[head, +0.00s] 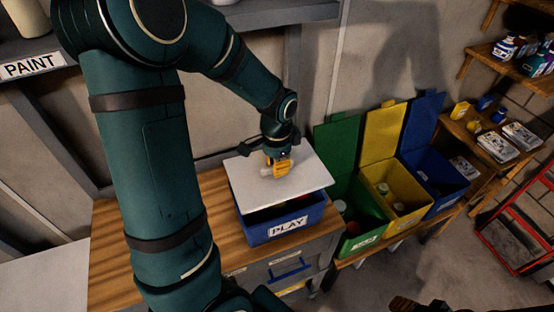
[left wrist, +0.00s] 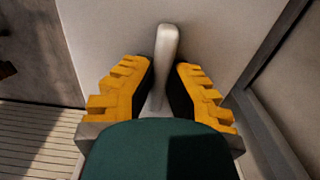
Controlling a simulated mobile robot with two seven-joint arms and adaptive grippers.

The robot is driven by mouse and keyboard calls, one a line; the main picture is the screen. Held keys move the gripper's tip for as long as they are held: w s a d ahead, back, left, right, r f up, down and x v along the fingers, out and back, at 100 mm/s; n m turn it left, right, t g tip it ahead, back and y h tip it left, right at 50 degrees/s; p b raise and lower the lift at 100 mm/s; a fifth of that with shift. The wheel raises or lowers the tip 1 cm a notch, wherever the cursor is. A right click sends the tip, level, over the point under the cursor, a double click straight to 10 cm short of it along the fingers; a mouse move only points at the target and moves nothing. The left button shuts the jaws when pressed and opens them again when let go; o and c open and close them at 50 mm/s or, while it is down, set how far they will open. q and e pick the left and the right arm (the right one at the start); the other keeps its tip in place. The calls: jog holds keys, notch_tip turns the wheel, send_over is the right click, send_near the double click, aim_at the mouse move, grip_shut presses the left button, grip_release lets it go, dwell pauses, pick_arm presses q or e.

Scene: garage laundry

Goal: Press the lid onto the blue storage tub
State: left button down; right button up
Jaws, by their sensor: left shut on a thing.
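The blue storage tub (head: 257,233), labelled PLAY, stands on the wooden worktop. Its pale grey flat lid (head: 302,178) is above it, apart from the rim at the front, where the dark inside shows. The lid looks slightly skewed to the tub, and its back edge contact is hidden. My left gripper (head: 277,166) is shut on the lid's upright handle from above. In the left wrist view the pale handle (left wrist: 168,55) stands between the yellow fingers. A dark orange-tipped part at the bottom edge may be my right gripper (head: 405,303); its fingers are unclear.
The wooden worktop (head: 115,235) is clear left of the tub. Green (head: 362,225), yellow (head: 405,205) and blue (head: 440,178) bins with raised lids stand close on the right. A shelf with a PAINT label (head: 32,67) hangs at upper left.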

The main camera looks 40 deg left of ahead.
pick_arm(q)
jog(key=shift+f+b, duration=0.45)
jog(key=shift+f, duration=0.45)
jog(key=shift+f+b, duration=1.65)
jog(key=shift+f, duration=0.55)
jog(key=shift+f+b, duration=0.5)
jog(key=shift+f, duration=0.05)
jog(key=shift+c, duration=2.3)
grip_release()
jog(key=shift+r, duration=0.1)
jog(key=shift+r+p, duration=2.7)
jog(key=shift+r, duration=0.75)
